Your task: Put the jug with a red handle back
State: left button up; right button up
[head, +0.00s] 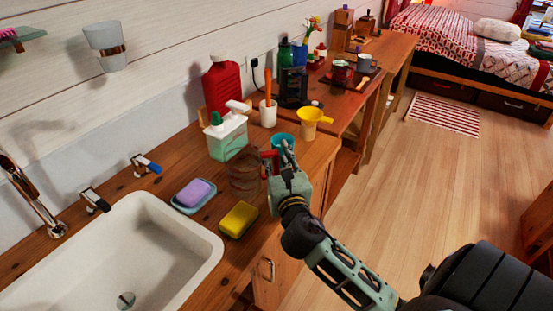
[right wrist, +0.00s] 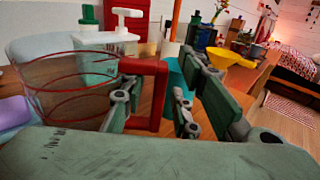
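The clear jug (head: 243,177) with thin red lines stands upright on the wooden counter, between the white-and-green dispenser and the yellow sponge. It fills the left of the right wrist view (right wrist: 70,88), with its red handle (right wrist: 159,95) facing my gripper. My right gripper (head: 284,160) is at the handle side of the jug. In the right wrist view its fingers (right wrist: 155,105) are apart, one on each side of the handle's upright bar, with a gap to the right finger. Contact with the left finger is unclear. My left gripper is out of view.
The sink (head: 150,250) is at left. A yellow sponge (head: 239,219) and a purple soap (head: 194,193) lie near the jug. The dispenser (head: 228,138), a teal cup (head: 283,142) and a yellow funnel (head: 313,120) stand close behind. Open floor (head: 420,190) lies right.

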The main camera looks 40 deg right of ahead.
jog(key=b+v, duration=0.1)
jog(key=v, duration=1.1)
